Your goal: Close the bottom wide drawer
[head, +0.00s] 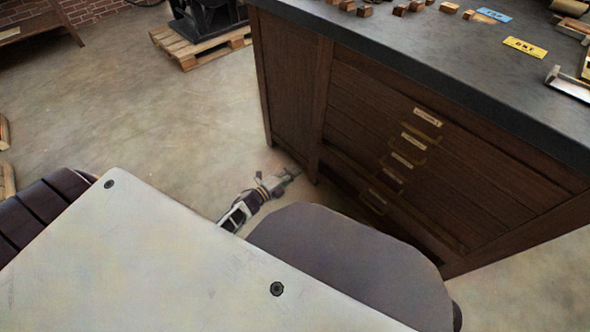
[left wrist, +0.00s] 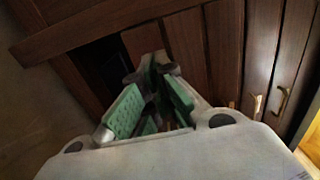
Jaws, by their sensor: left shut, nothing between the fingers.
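The bottom wide drawer (head: 376,198) is the lowest front in the dark wooden cabinet in the head view, with a small label and handle. Part of it is hidden behind my own body, and I cannot tell how far it stands out. My left gripper (head: 290,173) is low above the floor, beside the cabinet's near corner leg and left of the drawer. In the left wrist view the left gripper (left wrist: 152,68) has green-padded fingers, shut and empty, pointing at dark wooden panels. Contact cannot be made out. My right gripper is out of view.
The cabinet's dark worktop (head: 400,45) carries small wooden blocks, a yellow tag (head: 525,47) and a blue tag (head: 493,15). Brass handles (left wrist: 255,105) show at right in the left wrist view. A pallet (head: 200,45) stands behind.

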